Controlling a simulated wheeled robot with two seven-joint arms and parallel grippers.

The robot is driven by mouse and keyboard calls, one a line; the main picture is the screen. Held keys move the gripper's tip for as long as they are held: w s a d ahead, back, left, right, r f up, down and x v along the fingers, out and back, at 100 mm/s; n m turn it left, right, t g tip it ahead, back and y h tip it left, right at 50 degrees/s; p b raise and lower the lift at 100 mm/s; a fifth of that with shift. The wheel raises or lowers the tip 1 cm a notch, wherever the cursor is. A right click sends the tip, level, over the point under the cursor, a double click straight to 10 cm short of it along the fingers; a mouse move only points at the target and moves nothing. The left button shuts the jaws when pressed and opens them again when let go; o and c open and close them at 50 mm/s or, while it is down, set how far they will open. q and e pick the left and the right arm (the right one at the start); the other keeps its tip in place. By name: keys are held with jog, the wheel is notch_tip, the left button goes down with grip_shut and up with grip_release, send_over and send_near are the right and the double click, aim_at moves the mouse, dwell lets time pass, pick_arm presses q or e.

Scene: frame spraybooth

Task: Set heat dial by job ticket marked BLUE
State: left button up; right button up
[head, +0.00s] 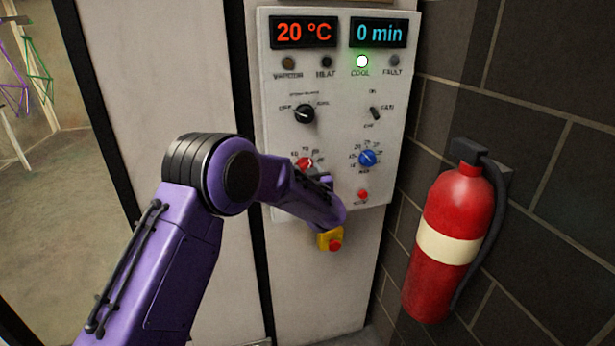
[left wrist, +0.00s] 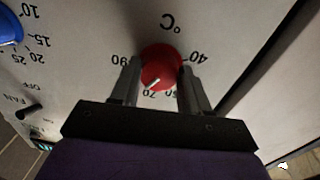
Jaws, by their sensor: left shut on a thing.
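The red heat dial (head: 304,163) is on the lower left of the control panel and is partly hidden by my left arm in the head view. In the left wrist view the dial (left wrist: 161,66) shows upside down, marked °C, with numbers from 40 to 90 around it. Its white pointer is at or close to the 70 mark. My left gripper (left wrist: 158,82) has a finger on each side of the dial and is shut on it. In the head view the gripper (head: 314,172) is mostly hidden by its wrist. No job ticket is in view. My right gripper is not in view.
A blue dial (head: 367,158) and a small red button (head: 363,195) are right of the red dial. A yellow-and-red stop button (head: 330,240) sits below. A fire extinguisher (head: 448,240) hangs at right.

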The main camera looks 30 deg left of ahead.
pick_arm(q)
jog(key=shift+d+f+n+y+b, duration=0.1)
jog(key=shift+n+y+b, duration=0.2)
jog(key=shift+n+b, duration=2.85)
jog(key=shift+f+n+y+b, duration=0.1)
jog(key=shift+n+y+b, duration=0.2)
jog(key=shift+n+b, duration=2.85)
jog(key=shift+n+p, duration=0.65)
jog(key=shift+n, duration=0.15)
jog(key=o, duration=1.1)
jog(key=shift+r, duration=0.1)
jog(key=shift+c, duration=0.2)
